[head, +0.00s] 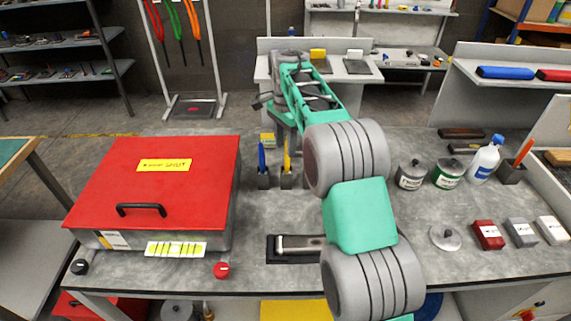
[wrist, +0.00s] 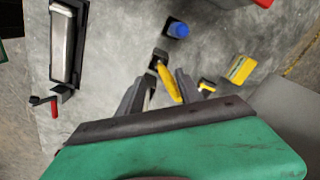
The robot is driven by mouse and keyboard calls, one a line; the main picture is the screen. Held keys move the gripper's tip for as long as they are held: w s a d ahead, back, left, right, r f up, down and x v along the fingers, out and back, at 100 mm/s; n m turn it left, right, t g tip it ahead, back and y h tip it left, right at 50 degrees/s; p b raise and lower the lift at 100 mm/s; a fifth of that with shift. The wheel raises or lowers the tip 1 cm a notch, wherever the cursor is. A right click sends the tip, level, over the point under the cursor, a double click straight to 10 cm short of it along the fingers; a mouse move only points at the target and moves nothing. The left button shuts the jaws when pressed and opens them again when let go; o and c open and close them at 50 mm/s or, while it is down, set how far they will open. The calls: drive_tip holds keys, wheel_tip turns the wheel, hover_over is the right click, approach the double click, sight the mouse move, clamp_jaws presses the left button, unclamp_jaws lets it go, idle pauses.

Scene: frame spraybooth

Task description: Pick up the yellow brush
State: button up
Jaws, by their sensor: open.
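The yellow brush (head: 286,156) stands upright in a small dark holder (head: 287,181) on the grey bench, right of the red box. In the wrist view the yellow brush (wrist: 168,83) rises from its holder (wrist: 158,57) toward the camera. My gripper (wrist: 160,90) is open, with one dark finger on each side of the brush's near end in that view. I cannot tell whether either finger touches it. In the head view my arm hides part of the bench, and the fingertips are not clear.
A blue brush (head: 262,157) stands in a similar holder just left of the yellow one; its blue top (wrist: 178,29) is close by in the wrist view. A red-lidded box (head: 190,200) is at left. Tins (head: 410,176) and a white bottle (head: 484,162) stand at right.

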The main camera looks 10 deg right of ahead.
sight(286, 168)
wheel_tip(286, 168, down, 7)
drive_tip(key=shift+s+d+p, duration=0.1)
drive_tip(key=shift+s+p, duration=0.05)
drive_tip(key=shift+p, duration=0.8)
clamp_jaws()
